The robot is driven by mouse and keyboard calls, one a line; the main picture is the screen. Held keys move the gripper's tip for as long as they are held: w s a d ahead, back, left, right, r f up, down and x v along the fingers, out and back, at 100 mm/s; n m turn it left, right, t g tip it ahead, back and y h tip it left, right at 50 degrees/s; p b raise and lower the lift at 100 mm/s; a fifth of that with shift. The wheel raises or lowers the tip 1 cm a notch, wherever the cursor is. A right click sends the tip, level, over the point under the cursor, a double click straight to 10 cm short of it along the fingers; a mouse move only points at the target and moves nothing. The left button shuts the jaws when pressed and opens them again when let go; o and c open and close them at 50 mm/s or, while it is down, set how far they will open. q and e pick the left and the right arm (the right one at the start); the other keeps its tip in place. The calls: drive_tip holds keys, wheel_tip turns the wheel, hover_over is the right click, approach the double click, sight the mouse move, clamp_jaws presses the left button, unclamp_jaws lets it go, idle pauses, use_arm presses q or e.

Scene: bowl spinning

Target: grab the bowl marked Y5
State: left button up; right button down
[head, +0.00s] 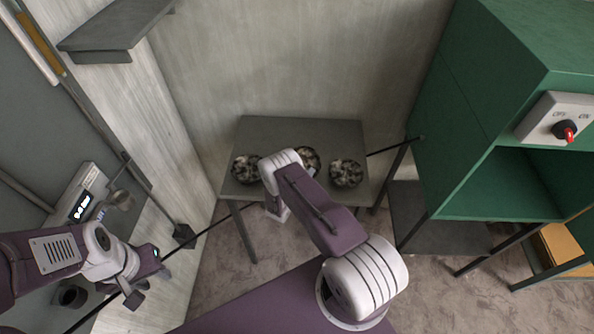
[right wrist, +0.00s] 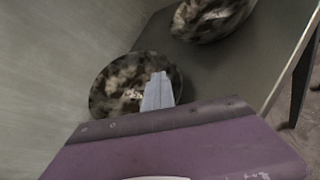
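Three round bowls with mottled black, white and brown patterns stand on a small grey table (head: 270,130): a left bowl (head: 246,168), a middle bowl (head: 311,158) partly hidden by my right arm, and a right bowl (head: 346,172). I can read no Y5 mark on any of them. In the right wrist view, the pale tip of my right gripper (right wrist: 158,92) overlaps the edge of one bowl (right wrist: 115,80); contact cannot be told. Another bowl (right wrist: 212,14) is at the top. My left gripper (head: 148,282) is at the lower left, far from the bowls.
A green cabinet (head: 470,90) with a red-knobbed switch box (head: 560,120) stands at the right. A grey shelf (head: 115,28) is on the wall at the upper left. A machine with a lit display (head: 82,205) is near my left arm.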

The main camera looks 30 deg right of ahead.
idle(0.3)
drive_tip(key=c, duration=1.4)
unclamp_jaws()
drive_tip(key=shift+s+a, duration=0.1)
drive_tip(key=shift+s, duration=0.05)
